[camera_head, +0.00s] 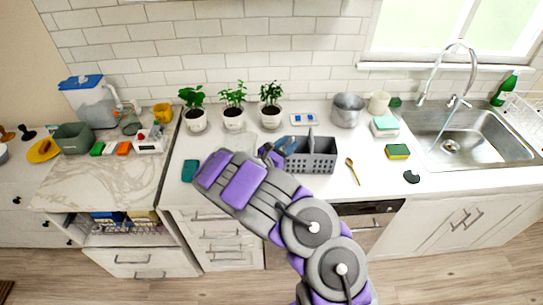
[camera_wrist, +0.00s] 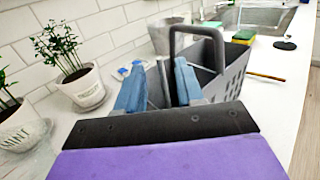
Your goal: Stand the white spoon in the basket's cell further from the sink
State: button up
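The grey basket (camera_head: 318,162) stands on the white counter, with an upright handle at its middle. In the wrist view the basket (camera_wrist: 232,75) lies just ahead and to the right, with its dark handle arching up. My gripper (camera_head: 281,146) is at the basket's left end, the end further from the sink. In the wrist view my gripper's blue fingers (camera_wrist: 160,85) stand apart. A narrow pale upright strip shows between them, possibly the white spoon; I cannot tell for certain. The basket's inside is mostly hidden by my fingers.
The sink (camera_head: 450,140) is at the right. A brown wooden spoon (camera_head: 352,170) lies right of the basket. Several potted plants, including one nearby (camera_head: 271,115), stand along the wall at left. A metal pot (camera_head: 347,110) and a sponge (camera_head: 397,152) are behind and right.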

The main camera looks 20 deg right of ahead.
jog(key=p+v, duration=0.1)
jog(key=v, duration=1.5)
jog(key=shift+a+p, duration=0.3)
